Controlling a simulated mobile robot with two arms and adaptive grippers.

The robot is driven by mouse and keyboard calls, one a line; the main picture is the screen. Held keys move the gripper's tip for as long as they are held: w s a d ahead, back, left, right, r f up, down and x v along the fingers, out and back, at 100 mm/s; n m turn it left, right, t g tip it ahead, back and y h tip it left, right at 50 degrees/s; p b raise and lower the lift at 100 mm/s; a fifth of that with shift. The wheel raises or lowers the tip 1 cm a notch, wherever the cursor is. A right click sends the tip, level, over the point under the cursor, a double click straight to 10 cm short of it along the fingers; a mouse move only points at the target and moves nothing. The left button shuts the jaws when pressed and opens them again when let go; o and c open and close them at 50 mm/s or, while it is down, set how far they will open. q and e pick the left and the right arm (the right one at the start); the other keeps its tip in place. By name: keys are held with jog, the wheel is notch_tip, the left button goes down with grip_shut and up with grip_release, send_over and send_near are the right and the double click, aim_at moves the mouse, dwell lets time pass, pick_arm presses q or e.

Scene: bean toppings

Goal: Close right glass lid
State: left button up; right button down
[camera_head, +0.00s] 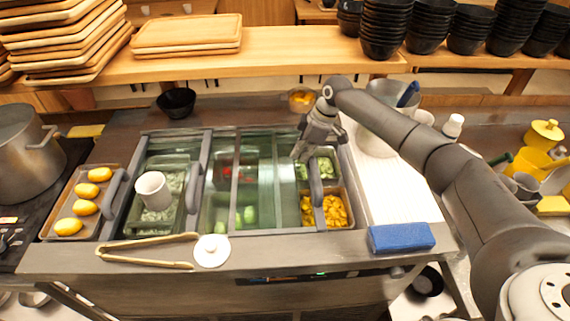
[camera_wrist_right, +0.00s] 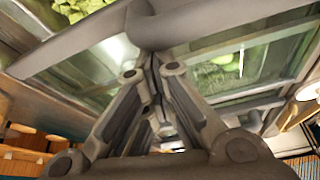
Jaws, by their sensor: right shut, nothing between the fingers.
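The right glass lid (camera_head: 268,185) is a clear pane in a grey frame over the middle-right of the sunken topping station. Its upright grey handle (camera_head: 316,185) stands between the pane and the bins at the right. My right gripper (camera_head: 301,153) is at the upper end of this handle, with its fingers shut and empty. In the right wrist view, the shut fingertips (camera_wrist_right: 152,58) are right at the grey handle (camera_wrist_right: 195,20); I cannot tell if they touch it. Yellow cubes (camera_head: 327,210) and green pieces (camera_head: 327,168) show in the right bins. My left gripper is not seen.
A white cup (camera_head: 153,190) stands on the left side of the station. Wooden tongs (camera_head: 150,250) and a white round lid (camera_head: 212,250) lie along the front edge. A blue block (camera_head: 401,238) sits front right. A white board (camera_head: 388,190) lies beneath my right arm.

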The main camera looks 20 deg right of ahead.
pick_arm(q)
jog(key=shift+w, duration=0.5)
pick_arm(e)
jog(key=s+d, duration=0.3)
jog(key=d, duration=0.9)
jog(key=shift+d+f, duration=0.2)
jog(key=shift+d, duration=0.05)
jog(key=shift+a, duration=0.1)
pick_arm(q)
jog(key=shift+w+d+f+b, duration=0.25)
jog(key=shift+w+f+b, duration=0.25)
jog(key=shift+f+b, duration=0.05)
pick_arm(e)
notch_tip(320, 180, up, 10)
jog(key=a, duration=0.1)
jog(key=shift+w+f, duration=0.2)
jog(key=shift+w, duration=0.1)
